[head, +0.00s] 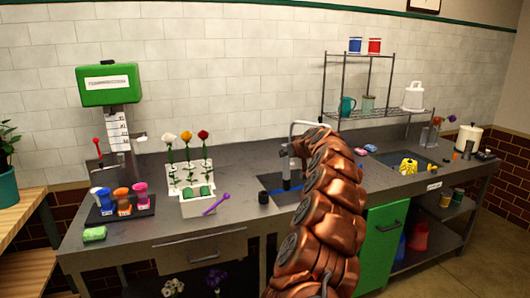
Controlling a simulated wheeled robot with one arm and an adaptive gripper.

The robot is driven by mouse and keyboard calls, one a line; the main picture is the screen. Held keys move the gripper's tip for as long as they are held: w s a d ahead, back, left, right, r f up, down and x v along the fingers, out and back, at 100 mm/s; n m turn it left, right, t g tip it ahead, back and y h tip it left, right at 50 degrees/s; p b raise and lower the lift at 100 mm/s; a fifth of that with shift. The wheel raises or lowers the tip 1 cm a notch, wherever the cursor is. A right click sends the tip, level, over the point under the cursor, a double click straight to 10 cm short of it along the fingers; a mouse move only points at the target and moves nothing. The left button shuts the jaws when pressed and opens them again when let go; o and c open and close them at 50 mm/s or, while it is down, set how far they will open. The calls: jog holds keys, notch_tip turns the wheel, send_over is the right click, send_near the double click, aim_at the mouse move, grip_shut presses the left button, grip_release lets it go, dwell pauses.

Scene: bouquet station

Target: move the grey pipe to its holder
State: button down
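My copper arm rises from the bottom and bends over the counter (240,160) at its middle. At its far end, a slim grey upright part (287,172) stands over a dark sink-like recess (270,186). I cannot tell whether this part is the grey pipe, my gripper or part of a tap. A thin grey bent tube (292,130) shows just behind the arm's bend. My gripper's fingers are not clear, and the arm hides part of that area. I cannot make out the pipe's holder for sure.
A white flower stand (197,207) and a dark tray (118,213) with several cups are at the left. A green dispenser (107,86) stands behind them. A small black cylinder (263,197) is beside the recess. A wire rack (375,113) stands at the back right.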

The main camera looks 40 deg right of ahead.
notch_tip(320, 180, up, 6)
jog(key=s+t, duration=0.1)
jog(key=shift+r+n, duration=0.25)
jog(key=shift+n, duration=0.05)
jog(key=shift+s, duration=0.1)
